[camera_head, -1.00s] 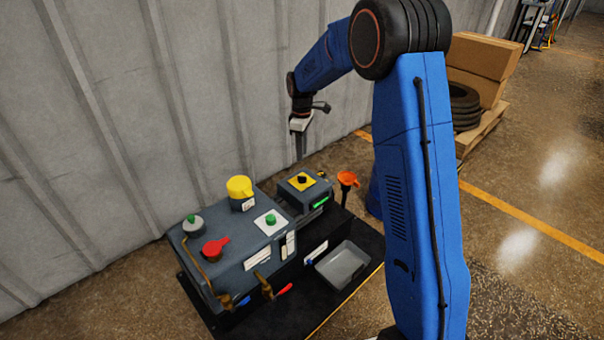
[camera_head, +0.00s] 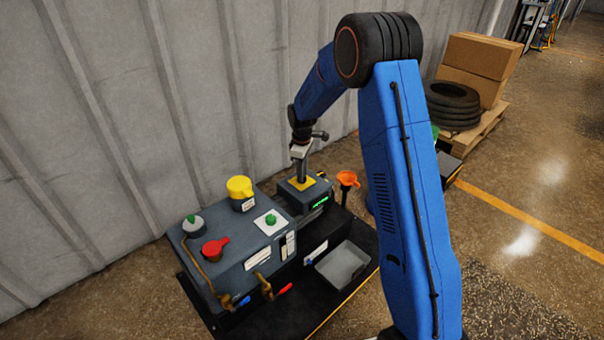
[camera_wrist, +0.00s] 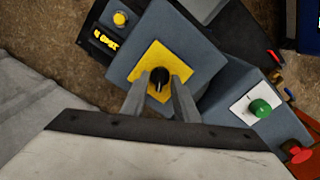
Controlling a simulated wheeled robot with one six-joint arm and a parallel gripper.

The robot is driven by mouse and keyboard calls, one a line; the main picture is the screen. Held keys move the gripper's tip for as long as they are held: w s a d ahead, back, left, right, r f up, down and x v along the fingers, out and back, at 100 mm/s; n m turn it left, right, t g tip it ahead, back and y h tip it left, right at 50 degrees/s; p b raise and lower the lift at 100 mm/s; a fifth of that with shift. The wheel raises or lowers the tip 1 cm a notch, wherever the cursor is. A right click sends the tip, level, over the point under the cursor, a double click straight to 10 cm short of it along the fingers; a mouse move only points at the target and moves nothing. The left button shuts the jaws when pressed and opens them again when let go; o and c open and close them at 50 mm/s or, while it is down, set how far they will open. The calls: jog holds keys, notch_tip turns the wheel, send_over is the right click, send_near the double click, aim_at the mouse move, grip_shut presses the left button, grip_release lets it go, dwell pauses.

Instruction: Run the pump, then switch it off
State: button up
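The pump's grey control box shows a yellow square plate (camera_head: 308,184) on top. In the wrist view a black knob (camera_wrist: 159,78) stands in the middle of this plate (camera_wrist: 143,64). My gripper (camera_head: 300,178) points down over the plate and hides the knob in the head view. In the wrist view its two fingers (camera_wrist: 160,80) lie on either side of the knob, with small gaps seeming to show. A lit display (camera_head: 320,202) is on the box's front; its text is too small to read.
An orange funnel (camera_head: 347,179) stands close right of my gripper. A grey tray (camera_head: 343,264) lies in front. The wall is close behind.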

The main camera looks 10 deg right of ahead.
jog(key=shift+c, duration=0.3)
grip_shut()
jog(key=shift+m, duration=0.4)
jog(key=m, duration=0.5)
jog(key=shift+m, duration=0.3)
jog(key=m, duration=0.5)
jog(key=shift+m, duration=0.3)
jog(key=shift+o, duration=0.3)
grip_release()
